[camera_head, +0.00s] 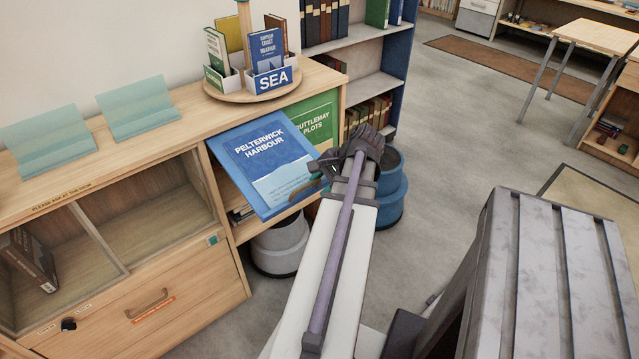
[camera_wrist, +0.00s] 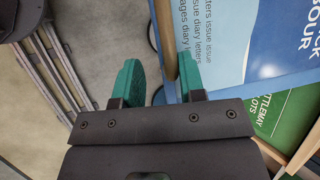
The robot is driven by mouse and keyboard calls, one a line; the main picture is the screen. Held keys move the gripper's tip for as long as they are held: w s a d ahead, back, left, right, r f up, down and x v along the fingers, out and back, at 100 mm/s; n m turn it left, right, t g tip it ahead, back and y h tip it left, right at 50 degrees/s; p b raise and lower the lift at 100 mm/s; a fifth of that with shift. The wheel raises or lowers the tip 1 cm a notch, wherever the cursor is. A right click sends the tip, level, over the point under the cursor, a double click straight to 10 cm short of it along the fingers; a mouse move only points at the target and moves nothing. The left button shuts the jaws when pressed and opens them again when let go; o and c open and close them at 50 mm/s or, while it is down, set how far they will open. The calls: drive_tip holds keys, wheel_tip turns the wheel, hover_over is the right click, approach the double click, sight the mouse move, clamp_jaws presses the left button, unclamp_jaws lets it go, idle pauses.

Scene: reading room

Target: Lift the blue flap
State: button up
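The blue flap (camera_head: 262,160), lettered "PELTERWICK HARBOUR", is on the front of the wooden shelf unit. It slopes outward, its lower edge standing clear of the unit, with books showing in the space beneath. A pale panel with text covers its lower part; this also shows in the wrist view (camera_wrist: 222,40). A wooden handle bar (camera_wrist: 164,35) runs along the flap's edge. My gripper (camera_wrist: 158,80) is open, its teal fingers on either side of the bar. The right finger is close to the bar and flap; a gap shows at the left finger. Contact is unclear.
A green flap (camera_head: 314,124) is beside the blue one. A round carousel (camera_head: 254,90) with books and a SEA sign stands on top. Grey stool (camera_head: 280,247) and blue stool (camera_head: 392,190) stand close below and behind my arm. Open floor (camera_head: 455,110) lies to the right.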

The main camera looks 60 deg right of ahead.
drive_tip(key=s+d+r+p, duration=0.3)
drive_tip(key=r+p, duration=0.5)
drive_tip(key=r, duration=0.1)
idle(0.3)
